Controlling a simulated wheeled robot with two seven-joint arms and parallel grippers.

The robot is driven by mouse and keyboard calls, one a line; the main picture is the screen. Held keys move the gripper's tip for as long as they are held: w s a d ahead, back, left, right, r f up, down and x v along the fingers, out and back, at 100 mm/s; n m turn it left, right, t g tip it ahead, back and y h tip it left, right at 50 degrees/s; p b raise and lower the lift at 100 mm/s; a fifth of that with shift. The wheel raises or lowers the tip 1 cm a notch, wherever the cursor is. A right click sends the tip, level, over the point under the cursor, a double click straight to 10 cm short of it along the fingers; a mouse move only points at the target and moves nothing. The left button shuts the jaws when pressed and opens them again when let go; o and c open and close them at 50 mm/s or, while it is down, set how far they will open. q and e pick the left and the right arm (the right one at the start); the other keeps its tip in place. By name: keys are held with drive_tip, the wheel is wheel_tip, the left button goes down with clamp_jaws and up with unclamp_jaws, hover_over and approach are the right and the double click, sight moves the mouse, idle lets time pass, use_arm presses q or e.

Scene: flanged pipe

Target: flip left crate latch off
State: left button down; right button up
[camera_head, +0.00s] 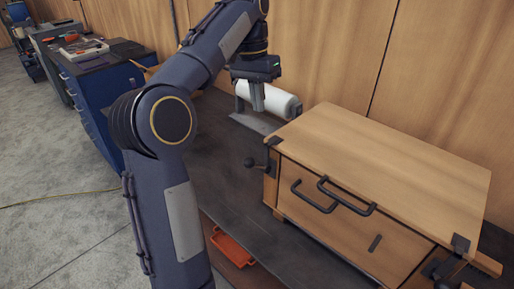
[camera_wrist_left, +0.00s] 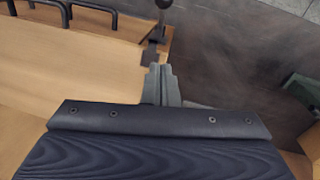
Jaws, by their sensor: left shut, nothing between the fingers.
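The wooden crate (camera_head: 395,165) stands on the dark bench at the right, its lid down. Its left latch (camera_head: 268,160) is a dark lever with a round knob, sticking out to the left at the front left corner. The latch's knob (camera_wrist_left: 163,4) and its dark plate (camera_wrist_left: 152,52) also show in the left wrist view, just beyond the fingertips. My left gripper (camera_head: 258,108) hangs fingers down above and behind the crate's left end, apart from the latch. Its grey fingers (camera_wrist_left: 161,72) are shut and empty. My right gripper is in neither view.
A white roll (camera_head: 275,100) on a grey stand is close behind my left gripper. The right latch (camera_head: 445,262) is at the right corner. An orange tray (camera_head: 232,248) lies below the bench's front.

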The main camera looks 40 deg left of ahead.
use_arm(q)
drive_tip(key=shift+f, duration=0.15)
drive_tip(key=b, duration=0.1)
approach(257, 165)
drive_tip(key=w+f, duration=0.3)
drive_tip(key=w, duration=0.1)
drive_tip(key=s+f, duration=0.2)
drive_tip(key=f, duration=0.1)
drive_tip(key=shift+s+d+f, duration=0.15)
drive_tip(key=shift+s+f, duration=0.1)
drive_tip(key=shift+s, duration=0.05)
